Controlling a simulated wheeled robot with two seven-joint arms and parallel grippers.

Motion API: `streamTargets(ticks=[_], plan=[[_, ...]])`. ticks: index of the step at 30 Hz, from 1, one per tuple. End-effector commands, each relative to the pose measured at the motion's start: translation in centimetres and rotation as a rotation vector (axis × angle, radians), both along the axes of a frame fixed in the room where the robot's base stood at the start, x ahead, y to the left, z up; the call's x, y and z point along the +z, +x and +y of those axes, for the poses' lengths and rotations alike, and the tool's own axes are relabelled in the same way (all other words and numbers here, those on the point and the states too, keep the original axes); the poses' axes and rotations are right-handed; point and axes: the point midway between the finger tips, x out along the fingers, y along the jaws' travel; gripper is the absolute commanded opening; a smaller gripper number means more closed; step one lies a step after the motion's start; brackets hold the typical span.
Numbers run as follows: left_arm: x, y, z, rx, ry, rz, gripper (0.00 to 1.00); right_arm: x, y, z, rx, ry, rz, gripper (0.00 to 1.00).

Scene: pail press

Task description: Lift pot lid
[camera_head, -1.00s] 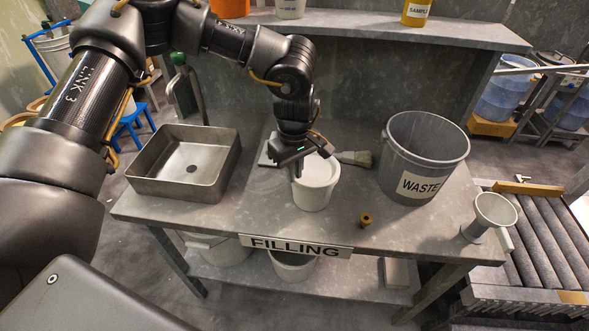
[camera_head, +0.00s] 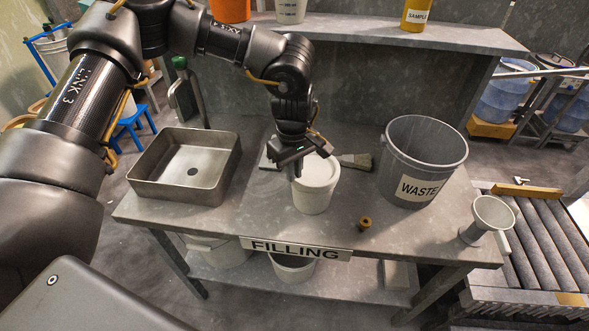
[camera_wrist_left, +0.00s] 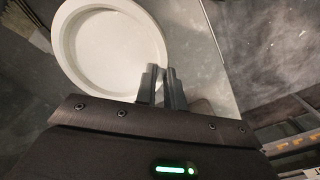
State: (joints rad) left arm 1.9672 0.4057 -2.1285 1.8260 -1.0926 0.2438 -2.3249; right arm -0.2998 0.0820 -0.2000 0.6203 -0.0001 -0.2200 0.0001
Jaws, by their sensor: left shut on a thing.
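A white pail (camera_head: 313,201) stands upright on the filling bench, with a round white lid (camera_head: 320,170) on top. My left gripper (camera_head: 297,170) points down at the lid's left edge in the head view. Its two fingers (camera_wrist_left: 163,82) are close together at the rim, shut on the lid. The fingers hide the gripped spot. No clear gap shows between lid and pail. My right gripper is not in view.
A metal sink (camera_head: 187,190) is at the left of the bench (camera_head: 260,215). A brush (camera_head: 357,161) lies behind the pail. A grey waste bucket (camera_head: 432,150), a small brass piece (camera_head: 366,222) and a grey funnel (camera_head: 491,212) are to the right. A shelf (camera_head: 440,33) runs above.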

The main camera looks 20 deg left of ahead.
Motion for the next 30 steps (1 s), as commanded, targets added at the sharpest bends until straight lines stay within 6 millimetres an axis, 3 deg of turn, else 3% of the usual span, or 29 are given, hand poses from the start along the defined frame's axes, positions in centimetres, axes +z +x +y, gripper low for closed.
streamTargets(ticks=[8, 19, 30], plan=[[0.8, 0.0, 0.0, 0.0, 0.0, 0.0, 0.0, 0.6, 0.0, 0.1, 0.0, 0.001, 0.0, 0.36], [3.5, 0.0, 0.0, 0.0, 0.0, 0.0, 0.0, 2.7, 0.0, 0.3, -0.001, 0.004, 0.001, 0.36], [3.6, 0.0, 0.0, -0.001, 0.0, 0.0, 0.0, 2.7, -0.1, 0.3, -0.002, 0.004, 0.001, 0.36]])
